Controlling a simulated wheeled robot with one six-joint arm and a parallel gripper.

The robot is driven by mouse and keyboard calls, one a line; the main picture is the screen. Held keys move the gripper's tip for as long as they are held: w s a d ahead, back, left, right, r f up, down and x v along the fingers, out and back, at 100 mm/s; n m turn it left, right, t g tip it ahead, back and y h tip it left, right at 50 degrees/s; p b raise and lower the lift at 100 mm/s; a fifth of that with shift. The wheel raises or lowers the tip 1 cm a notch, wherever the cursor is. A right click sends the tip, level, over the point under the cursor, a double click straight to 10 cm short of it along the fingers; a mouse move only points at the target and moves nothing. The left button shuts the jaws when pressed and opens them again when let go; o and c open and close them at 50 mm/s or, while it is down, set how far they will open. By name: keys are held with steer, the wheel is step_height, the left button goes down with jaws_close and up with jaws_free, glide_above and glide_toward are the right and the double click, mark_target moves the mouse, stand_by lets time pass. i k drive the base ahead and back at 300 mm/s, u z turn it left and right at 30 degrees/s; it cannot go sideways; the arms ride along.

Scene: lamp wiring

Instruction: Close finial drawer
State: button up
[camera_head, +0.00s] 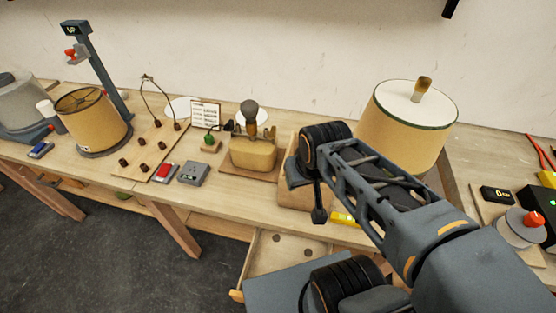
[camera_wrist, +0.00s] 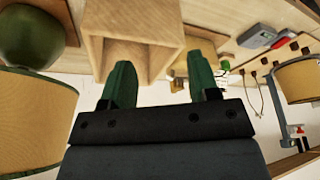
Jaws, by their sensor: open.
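A pale wooden drawer (camera_head: 246,264) stands pulled out below the front edge of the bench in the head view. Dark round holes show in its inside, and my own body hides its near right part. I take it for the finial drawer. In the wrist view, my gripper (camera_wrist: 161,86) has two green fingers spread apart with nothing between them. A hollow wooden box (camera_wrist: 130,25) is beyond the fingers. The drawer cannot be made out in the wrist view. In the head view my arm covers the area right of the drawer, and the fingertips cannot be made out.
A wooden bench (camera_head: 225,198) runs across. A large lampshade (camera_head: 405,112) stands behind my arm. A tan lamp base (camera_head: 253,152), a grey box (camera_head: 194,174) and a pegboard (camera_head: 150,150) stand to the left. A red-knobbed device (camera_head: 522,226) is at the right.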

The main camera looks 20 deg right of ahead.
mark_target(270, 250)
steer(key=u, duration=0.05)
steer(key=k, duration=0.5)
steer(key=z, duration=1.55)
steer(key=k, duration=0.65)
steer(key=u, duration=2.4)
steer(key=k, duration=0.4)
steer(key=u, duration=1.15)
